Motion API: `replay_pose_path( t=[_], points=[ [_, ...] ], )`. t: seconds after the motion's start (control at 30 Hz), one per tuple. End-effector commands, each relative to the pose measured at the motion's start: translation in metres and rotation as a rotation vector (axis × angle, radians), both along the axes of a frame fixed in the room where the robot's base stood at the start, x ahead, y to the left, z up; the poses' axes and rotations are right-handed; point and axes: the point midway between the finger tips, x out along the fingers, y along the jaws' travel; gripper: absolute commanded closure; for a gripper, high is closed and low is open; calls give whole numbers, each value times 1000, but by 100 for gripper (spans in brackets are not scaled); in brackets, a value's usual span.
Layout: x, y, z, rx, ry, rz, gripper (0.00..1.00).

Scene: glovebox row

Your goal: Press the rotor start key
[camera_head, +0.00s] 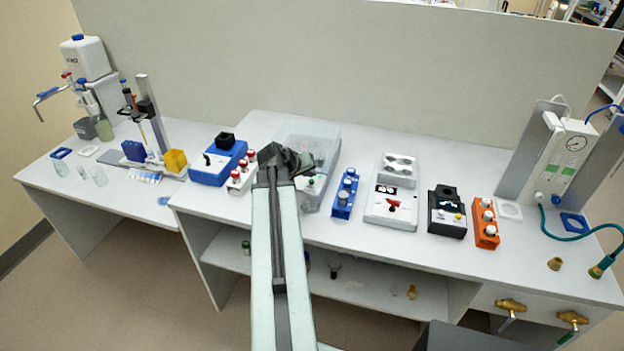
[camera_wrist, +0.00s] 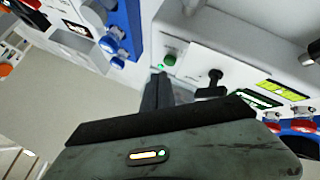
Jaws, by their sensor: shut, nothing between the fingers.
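A white device with a clear lid (camera_head: 322,137) stands on the bench behind my gripper (camera_head: 284,157), which hides part of its front. In the wrist view its white front panel carries a round green key (camera_wrist: 169,60), a black knob (camera_wrist: 211,84) and a green-lit display (camera_wrist: 258,97). My gripper (camera_wrist: 158,88) is shut and empty, its fingertips just below the green key. I cannot tell whether they touch it. No label reading rotor start is legible.
A rack of red-capped vials (camera_head: 241,177) stands left of the device, and a blue rack of vials (camera_head: 345,194) stands right of it. A white instrument (camera_head: 391,208), a black block (camera_head: 447,222) and an orange rack (camera_head: 485,234) stand further right. The bench front edge is bare.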

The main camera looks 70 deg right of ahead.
Motion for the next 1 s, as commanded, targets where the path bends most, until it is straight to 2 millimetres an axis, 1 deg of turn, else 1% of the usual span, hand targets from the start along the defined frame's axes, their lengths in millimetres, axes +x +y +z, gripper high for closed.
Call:
replay_pose_path(
  t=[0.17,0.67,1.0],
  points=[
    [0,0,2,0,0,0,100],
    [0,0,51,0,0,0,100],
    [0,0,50,0,0,0,100]
  ],
)
